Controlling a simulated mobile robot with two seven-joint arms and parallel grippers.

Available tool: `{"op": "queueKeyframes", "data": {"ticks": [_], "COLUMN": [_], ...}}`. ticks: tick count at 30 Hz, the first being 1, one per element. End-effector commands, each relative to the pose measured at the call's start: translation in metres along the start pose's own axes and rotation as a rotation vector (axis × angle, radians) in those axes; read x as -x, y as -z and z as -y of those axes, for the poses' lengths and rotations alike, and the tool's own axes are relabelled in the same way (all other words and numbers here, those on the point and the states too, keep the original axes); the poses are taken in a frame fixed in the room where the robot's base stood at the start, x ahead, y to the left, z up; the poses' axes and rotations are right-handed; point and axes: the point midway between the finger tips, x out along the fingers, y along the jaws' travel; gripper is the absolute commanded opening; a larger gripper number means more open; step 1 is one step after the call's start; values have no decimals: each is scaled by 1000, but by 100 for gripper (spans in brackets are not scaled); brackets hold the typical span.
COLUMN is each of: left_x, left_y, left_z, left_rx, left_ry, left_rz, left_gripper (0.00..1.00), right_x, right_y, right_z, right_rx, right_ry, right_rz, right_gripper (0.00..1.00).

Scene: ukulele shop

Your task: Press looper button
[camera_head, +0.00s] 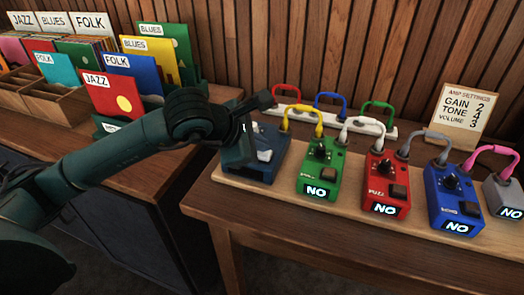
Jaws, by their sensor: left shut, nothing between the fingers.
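A dark blue-grey pedal (268,168) stands at the left end of the pedal board on the table. It has a light switch or button on its top, and its label is not readable; it may be the looper. My left gripper (243,156) is shut and empty, over the left part of this pedal and hiding some of it. I cannot tell whether the fingers touch the pedal. My right gripper is not in view.
Green (321,168), red (386,182), blue (453,200) and grey (505,195) pedals stand to the right, each showing "NO", joined by coloured cables. An amp settings card (462,112) stands behind. A record bin (60,105) with sleeves is at left.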

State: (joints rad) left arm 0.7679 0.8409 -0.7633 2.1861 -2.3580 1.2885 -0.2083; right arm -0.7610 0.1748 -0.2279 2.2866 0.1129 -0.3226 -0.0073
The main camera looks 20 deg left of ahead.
Motion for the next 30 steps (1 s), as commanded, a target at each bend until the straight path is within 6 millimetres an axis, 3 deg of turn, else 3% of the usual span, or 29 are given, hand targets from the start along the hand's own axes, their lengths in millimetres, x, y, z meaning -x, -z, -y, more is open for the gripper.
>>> {"op": "queueKeyframes", "data": {"ticks": [17,30], "left_x": [-3,6], "left_y": [3,-4], "left_z": [3,-4], "left_rx": [0,0], "left_ry": [1,0], "left_rz": [-1,1], "left_gripper": [0,0], "right_x": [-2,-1], "right_y": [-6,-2], "right_z": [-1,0], "right_rx": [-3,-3], "right_ry": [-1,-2], "right_rz": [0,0], "right_gripper": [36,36]}}
